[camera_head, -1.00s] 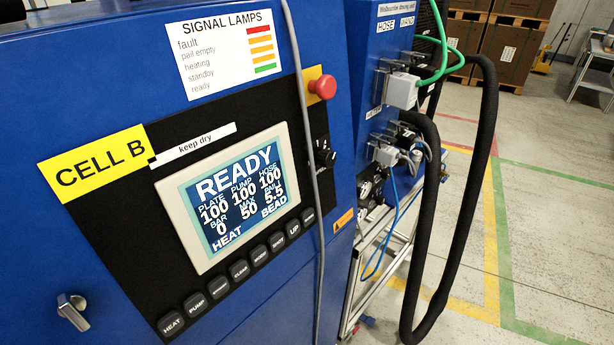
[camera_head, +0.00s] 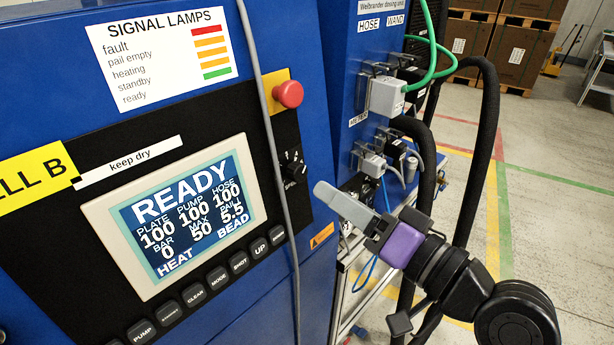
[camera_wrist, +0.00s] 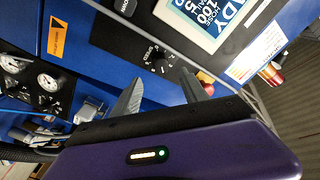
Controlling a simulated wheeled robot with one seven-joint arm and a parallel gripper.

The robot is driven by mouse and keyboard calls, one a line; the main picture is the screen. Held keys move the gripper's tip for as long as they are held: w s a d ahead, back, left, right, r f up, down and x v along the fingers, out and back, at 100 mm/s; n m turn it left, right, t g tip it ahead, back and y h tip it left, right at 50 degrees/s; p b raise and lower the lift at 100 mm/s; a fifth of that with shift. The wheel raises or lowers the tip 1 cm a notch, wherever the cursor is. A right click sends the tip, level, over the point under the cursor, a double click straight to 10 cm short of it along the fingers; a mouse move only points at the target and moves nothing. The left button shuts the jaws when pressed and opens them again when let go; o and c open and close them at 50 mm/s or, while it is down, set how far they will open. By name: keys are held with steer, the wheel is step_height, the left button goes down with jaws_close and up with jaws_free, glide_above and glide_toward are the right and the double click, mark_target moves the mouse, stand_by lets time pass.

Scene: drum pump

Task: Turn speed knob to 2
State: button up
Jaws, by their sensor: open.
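The speed knob (camera_head: 294,162) is a small black dial with white marks on the black panel, below the red stop button (camera_head: 288,94) and right of the grey cable. It also shows in the wrist view (camera_wrist: 158,57), ahead of and between my fingertips. The number it points to is too small to tell. My gripper (camera_head: 338,190) is open and empty, right of the knob in the head view and apart from it. In the wrist view, my gripper (camera_wrist: 162,77) has its two grey fingers spread wide.
A grey cable (camera_head: 268,140) hangs down the panel left of the knob. The display (camera_head: 180,215) reads READY, with buttons below. Connectors (camera_head: 385,96) and thick black hoses (camera_head: 487,130) are on the right. Open floor lies further right.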

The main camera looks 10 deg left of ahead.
mark_target(302, 175)
steer(key=p+x, duration=0.2)
steer(key=x, duration=0.5)
steer(key=shift+w+a, duration=0.2)
steer(key=shift+a, duration=0.15)
jaws_close()
